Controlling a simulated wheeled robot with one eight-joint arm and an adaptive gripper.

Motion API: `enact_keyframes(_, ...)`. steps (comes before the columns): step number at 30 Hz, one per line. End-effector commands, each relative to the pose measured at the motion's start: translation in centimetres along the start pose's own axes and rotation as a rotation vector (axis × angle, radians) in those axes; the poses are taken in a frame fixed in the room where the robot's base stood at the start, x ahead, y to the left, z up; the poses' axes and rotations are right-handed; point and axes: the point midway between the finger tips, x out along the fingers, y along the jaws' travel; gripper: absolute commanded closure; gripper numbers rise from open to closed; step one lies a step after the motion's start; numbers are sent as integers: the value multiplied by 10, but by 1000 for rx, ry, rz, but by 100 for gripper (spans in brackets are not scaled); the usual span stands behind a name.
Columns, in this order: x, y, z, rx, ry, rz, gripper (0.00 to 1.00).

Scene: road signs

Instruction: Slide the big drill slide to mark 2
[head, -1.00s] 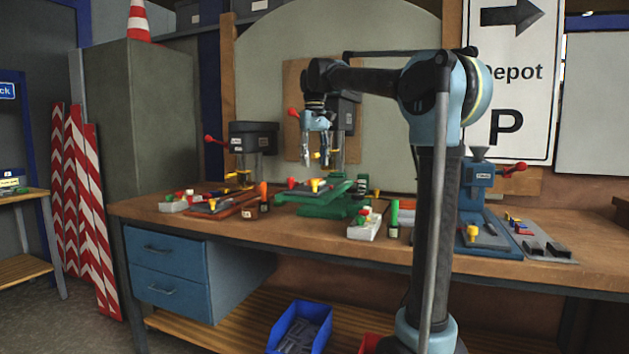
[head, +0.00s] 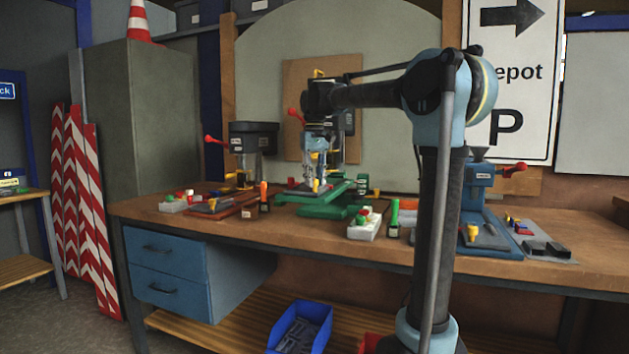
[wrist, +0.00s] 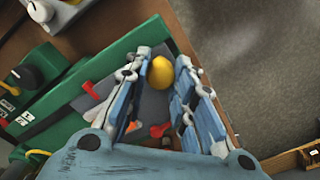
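The big drill (head: 344,125) stands at the middle of the bench, partly hidden behind my arm. Its green base (head: 300,197) carries a grey slide plate (wrist: 155,105) with a yellow knob (head: 317,184). My gripper (head: 315,180) is low over the slide, pointing down. In the wrist view, the knob (wrist: 162,72) lies between the fingertips of my gripper (wrist: 165,65). The fingers are spread, with a gap showing on the right; contact on the left is unclear. A red pointer (wrist: 90,90) sits beside the plate. I cannot read mark 2.
A smaller drill (head: 252,138) with a red base (head: 222,208) stands to the left. A white box with coloured knobs (head: 365,225) and a green-topped piece (head: 394,215) stand in front right. A blue machine (head: 480,195) is further right.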

Motion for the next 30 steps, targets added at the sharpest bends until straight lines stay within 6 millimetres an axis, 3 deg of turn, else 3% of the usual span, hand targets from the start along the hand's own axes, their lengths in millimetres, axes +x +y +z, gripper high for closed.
enact_keyframes(8, 0, 4, -4, 2, 0, 1, 100)
enact_keyframes(30, -1, 97, -97, 1, 1, 0, 100)
